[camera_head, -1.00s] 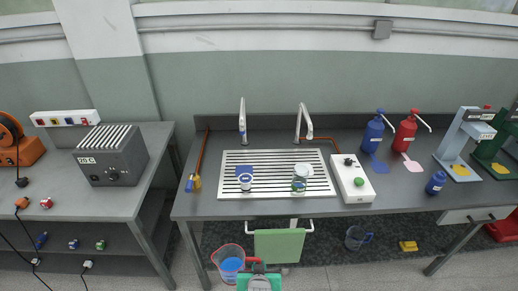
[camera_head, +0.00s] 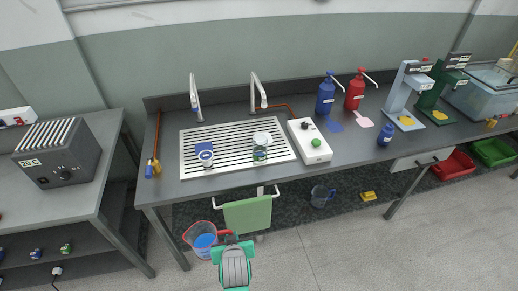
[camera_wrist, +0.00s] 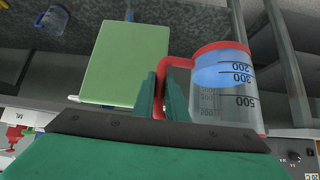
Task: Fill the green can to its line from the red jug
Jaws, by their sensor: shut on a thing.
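The red jug (camera_head: 198,246) is clear with a red rim and handle and holds blue liquid. It hangs in front of the bench's front edge, below the bench top, and looks roughly upright. My gripper (camera_head: 226,240) is shut on its red handle. In the wrist view the green fingers (camera_wrist: 161,98) close on the handle, and the jug (camera_wrist: 240,108) shows marks of 200, 300 and 500. A small clear can with a green mark (camera_head: 260,154) stands on the slatted drain board; it seems to be the green can. Its line and level are too small to read.
A similar blue-marked can (camera_head: 205,157) stands left on the drain board (camera_head: 228,172). Two taps rise behind. A green towel (camera_head: 248,215) hangs in front. Another jug (camera_head: 321,196) is under the bench.

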